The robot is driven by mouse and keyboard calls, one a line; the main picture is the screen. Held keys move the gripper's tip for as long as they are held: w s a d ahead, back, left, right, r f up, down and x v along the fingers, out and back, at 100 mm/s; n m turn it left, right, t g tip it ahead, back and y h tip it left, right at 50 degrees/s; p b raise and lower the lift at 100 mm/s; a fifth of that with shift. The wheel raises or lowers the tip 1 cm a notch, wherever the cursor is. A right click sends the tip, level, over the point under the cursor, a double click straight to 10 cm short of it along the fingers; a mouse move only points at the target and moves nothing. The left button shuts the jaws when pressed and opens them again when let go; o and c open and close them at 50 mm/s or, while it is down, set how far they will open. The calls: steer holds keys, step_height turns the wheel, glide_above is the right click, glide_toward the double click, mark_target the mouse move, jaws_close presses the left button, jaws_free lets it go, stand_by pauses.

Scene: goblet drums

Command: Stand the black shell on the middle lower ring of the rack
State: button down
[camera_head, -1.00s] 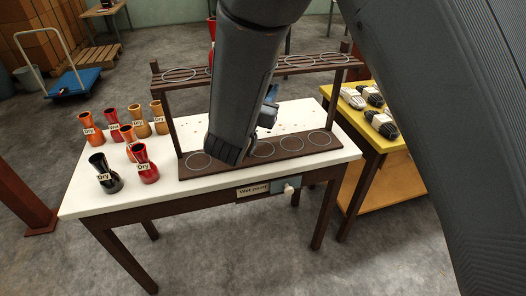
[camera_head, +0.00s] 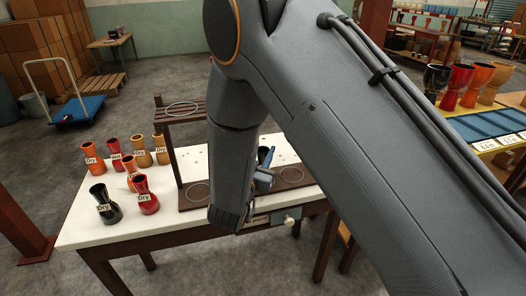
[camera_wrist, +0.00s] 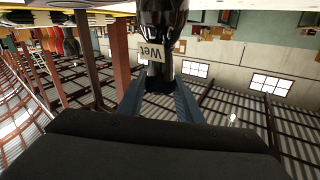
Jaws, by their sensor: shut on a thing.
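My gripper (camera_wrist: 160,88) is shut on a black shell (camera_wrist: 158,70) with a "Wet" tag, which shows at the top centre of the wrist view. The dark brown rack (camera_head: 187,206) stands on the white table. Its lower board shows a ring (camera_head: 198,191) at the left and another (camera_head: 291,174) right of my arm; the middle part is hidden. I cannot tell the shell's height above the board.
Several shells tagged "Dry", including a black one (camera_head: 104,206) and a red one (camera_head: 146,195), stand on the white table (camera_head: 80,233) left of the rack. The rack's upper shelf (camera_head: 183,108) overhangs behind. More goblet shapes (camera_head: 452,88) stand on a table at the right.

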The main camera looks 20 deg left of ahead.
steer(key=c, duration=1.3)
jaws_free()
steer(key=shift+f, duration=0.1)
steer(key=shift+o, duration=0.2)
steer(key=shift+s, duration=0.25)
steer(key=s+b, duration=0.1)
steer(key=s, duration=1)
steer(key=shift+s+a, duration=0.25)
